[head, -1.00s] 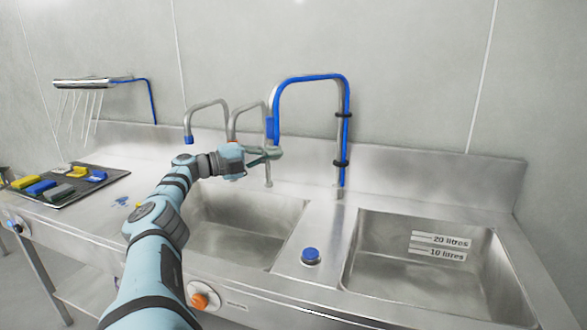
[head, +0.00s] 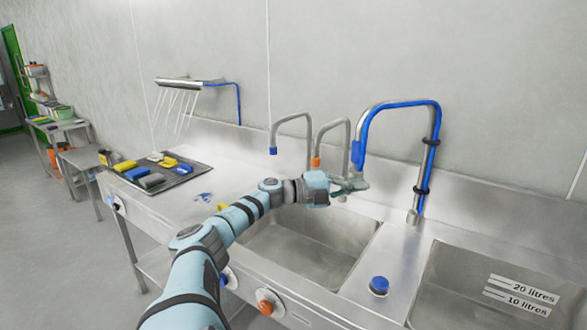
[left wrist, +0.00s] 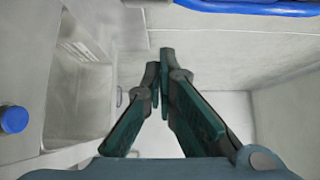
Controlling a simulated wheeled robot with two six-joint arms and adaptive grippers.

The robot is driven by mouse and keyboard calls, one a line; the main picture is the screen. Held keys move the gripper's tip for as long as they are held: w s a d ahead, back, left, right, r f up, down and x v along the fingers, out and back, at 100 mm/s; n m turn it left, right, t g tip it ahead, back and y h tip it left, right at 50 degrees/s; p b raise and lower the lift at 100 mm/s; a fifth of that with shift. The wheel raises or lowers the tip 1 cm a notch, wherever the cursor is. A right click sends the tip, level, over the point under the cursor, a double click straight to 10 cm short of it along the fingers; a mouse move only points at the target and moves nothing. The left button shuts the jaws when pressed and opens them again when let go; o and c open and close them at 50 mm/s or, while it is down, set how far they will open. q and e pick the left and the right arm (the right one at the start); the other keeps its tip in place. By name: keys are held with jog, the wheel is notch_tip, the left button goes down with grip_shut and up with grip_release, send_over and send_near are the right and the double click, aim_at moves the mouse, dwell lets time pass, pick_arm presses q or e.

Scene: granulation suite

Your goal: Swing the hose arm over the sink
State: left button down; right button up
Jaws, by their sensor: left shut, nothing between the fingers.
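The hose arm (head: 432,150) is a tall metal pipe with a blue hose, bent over at the top and standing behind the sinks. Its blue outlet end (head: 356,152) hangs at the back of the left sink (head: 300,245). In the left wrist view a blue hose (left wrist: 250,6) crosses the top right. My left gripper (head: 362,184) is shut and empty, just below the outlet end in the head view; whether they touch cannot be told. In the left wrist view its green fingers (left wrist: 163,62) come together over the sink area. My right gripper is not in view.
Two smaller taps, one blue-tipped (head: 273,151) and one orange-tipped (head: 315,162), stand left of the hose arm. A blue knob (head: 379,285) sits between the left sink and the right sink (head: 450,290). A dark tray (head: 185,182) holds coloured brushes at left.

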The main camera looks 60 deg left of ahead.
pick_arm(q)
jog(key=s+a, duration=0.5)
jog(key=s, duration=0.3)
jog(key=shift+r+p, duration=0.15)
jog(key=shift+p, duration=0.15)
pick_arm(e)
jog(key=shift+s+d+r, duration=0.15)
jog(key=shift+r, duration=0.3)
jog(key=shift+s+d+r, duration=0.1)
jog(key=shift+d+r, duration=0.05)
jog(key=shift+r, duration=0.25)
pick_arm(q)
jog(key=shift+a, duration=0.1)
